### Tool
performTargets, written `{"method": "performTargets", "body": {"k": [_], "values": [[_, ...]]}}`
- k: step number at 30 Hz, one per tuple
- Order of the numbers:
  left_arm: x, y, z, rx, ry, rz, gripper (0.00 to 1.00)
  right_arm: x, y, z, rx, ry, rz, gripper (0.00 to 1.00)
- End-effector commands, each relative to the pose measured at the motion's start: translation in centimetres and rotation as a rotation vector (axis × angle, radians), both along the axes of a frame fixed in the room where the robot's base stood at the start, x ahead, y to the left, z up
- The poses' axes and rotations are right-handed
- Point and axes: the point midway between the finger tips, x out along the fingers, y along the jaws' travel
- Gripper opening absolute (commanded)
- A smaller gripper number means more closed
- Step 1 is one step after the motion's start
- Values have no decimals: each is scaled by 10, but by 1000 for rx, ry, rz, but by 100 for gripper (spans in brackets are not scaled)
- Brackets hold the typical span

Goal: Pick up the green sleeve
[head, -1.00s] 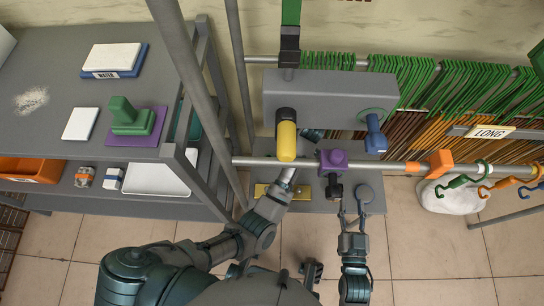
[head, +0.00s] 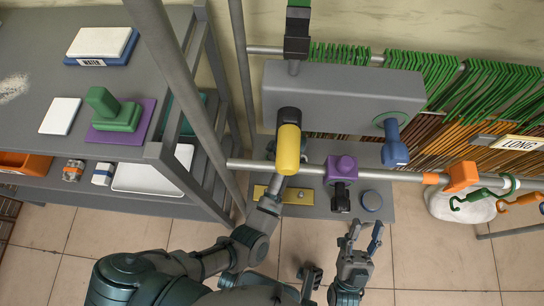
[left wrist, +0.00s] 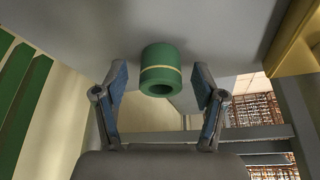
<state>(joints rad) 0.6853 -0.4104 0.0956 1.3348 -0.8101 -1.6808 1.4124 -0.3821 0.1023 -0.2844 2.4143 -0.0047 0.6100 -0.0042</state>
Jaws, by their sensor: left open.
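The green sleeve (left wrist: 160,70) is a short hollow cylinder with a thin yellow band. In the left wrist view it sits against the underside of a grey body, its open end facing down. My left gripper (left wrist: 159,82) is open, with one blue-grey finger on each side of the sleeve and a visible gap to both. I cannot tell how deep the sleeve sits between the fingers. In the head view the sleeve and left fingertips are hidden around the yellow cylinder (head: 288,150) and grey box. My right gripper (head: 362,238) is open and empty, in front of the bench.
A grey rail (head: 310,169) crosses above the bench, with a purple block (head: 342,168) and an orange clamp (head: 461,176). The grey box (head: 340,92) carries a blue knob (head: 394,145). A shelf rack (head: 130,20) stands left. Floor is clear around the right gripper.

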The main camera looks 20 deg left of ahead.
Motion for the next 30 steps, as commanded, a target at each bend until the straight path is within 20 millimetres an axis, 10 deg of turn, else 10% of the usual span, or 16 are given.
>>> {"method": "performTargets", "body": {"k": [7, 15, 30], "values": [[1, -1, 1, 2, -2, 0, 68, -1, -2, 2, 5, -10, 0, 40], [1, -1, 1, 2, -1, 0, 6, 1, -2, 0, 4, -7, 0, 40], [1, 4, 9, 3, -4, -2, 6, 9, 1, -4, -25, 79, 2, 40]]}}
